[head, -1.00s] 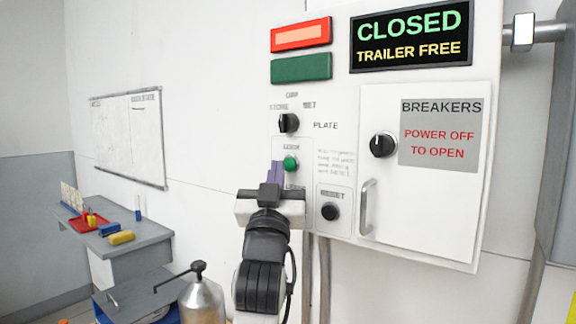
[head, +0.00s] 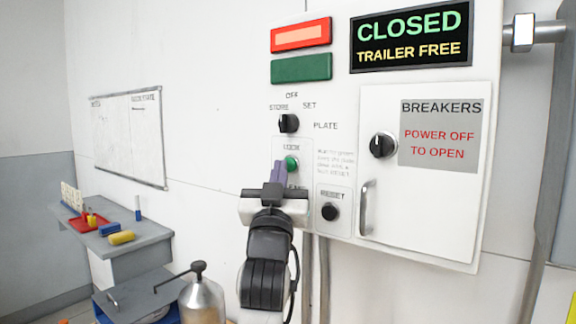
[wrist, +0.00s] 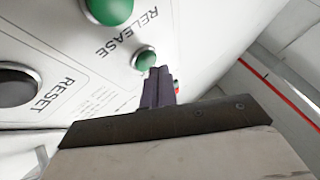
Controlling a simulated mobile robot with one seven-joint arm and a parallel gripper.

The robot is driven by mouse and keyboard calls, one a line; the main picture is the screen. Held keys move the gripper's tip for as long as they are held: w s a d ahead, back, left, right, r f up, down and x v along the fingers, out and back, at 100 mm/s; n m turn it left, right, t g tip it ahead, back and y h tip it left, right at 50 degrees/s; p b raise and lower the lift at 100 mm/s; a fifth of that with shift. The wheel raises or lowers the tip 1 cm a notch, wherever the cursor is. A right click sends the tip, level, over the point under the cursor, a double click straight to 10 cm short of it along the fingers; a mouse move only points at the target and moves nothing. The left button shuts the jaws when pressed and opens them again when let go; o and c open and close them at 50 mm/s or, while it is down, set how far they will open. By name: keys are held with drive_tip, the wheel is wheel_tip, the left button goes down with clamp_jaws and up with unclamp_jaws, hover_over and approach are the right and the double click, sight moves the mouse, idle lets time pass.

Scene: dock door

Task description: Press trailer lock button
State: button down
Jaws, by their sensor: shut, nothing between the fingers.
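The green lock button (head: 291,163) sits under the word LOCK on the white control panel. It also shows in the wrist view (wrist: 145,58), just beyond my fingertips. My gripper (head: 279,170) is shut and empty, its purple fingers pointing at the panel. The fingertips also show in the wrist view (wrist: 160,76). They overlap the button's left edge in the head view; I cannot tell whether they touch it. A second green button (wrist: 110,9), beside the word RELEASE, shows in the wrist view; my gripper hides it in the head view.
The black RESET button (head: 329,211) is right of my gripper. A black selector knob (head: 289,123) is above. The red lamp (head: 301,35) is lit, the green lamp (head: 301,69) dark. The sign (head: 412,36) reads CLOSED, TRAILER FREE. A breaker door handle (head: 367,207) sticks out at right.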

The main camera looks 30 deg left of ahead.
drive_tip(key=shift+w, duration=0.45)
idle(0.6)
drive_tip(key=shift+s, duration=0.8)
drive_tip(key=shift+s+a, duration=0.1)
drive_tip(key=shift+s+a+b, duration=0.15)
drive_tip(key=shift+s+b, duration=0.05)
drive_tip(key=shift+s, duration=1)
drive_tip(key=shift+s+a+b, duration=0.15)
drive_tip(key=shift+s, duration=1.05)
